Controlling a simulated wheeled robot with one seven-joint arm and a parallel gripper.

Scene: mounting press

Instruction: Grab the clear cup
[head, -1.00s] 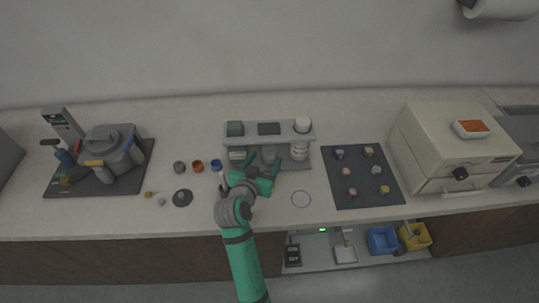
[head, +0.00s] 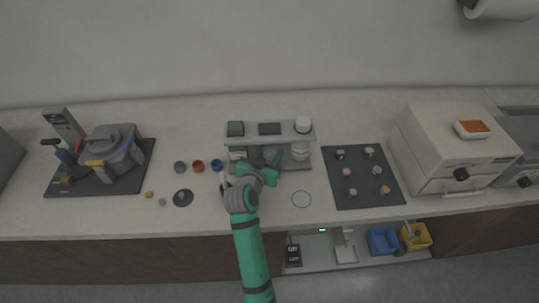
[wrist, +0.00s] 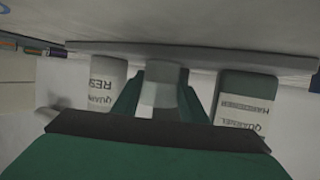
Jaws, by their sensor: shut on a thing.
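The clear cup (wrist: 162,88) shows in the wrist view as a pale grey, see-through shape between the two green fingers. My gripper (wrist: 160,104) is shut on it, one finger on each side. A bottle with a resin label (wrist: 104,84) and a bottle with a hardener label (wrist: 246,100) stand on either side of the fingers. The cup's base is hard to see.
Small red (head: 198,166) and blue (head: 216,164) cups are to the left. The counter around the blue ring (head: 301,199) is clear.

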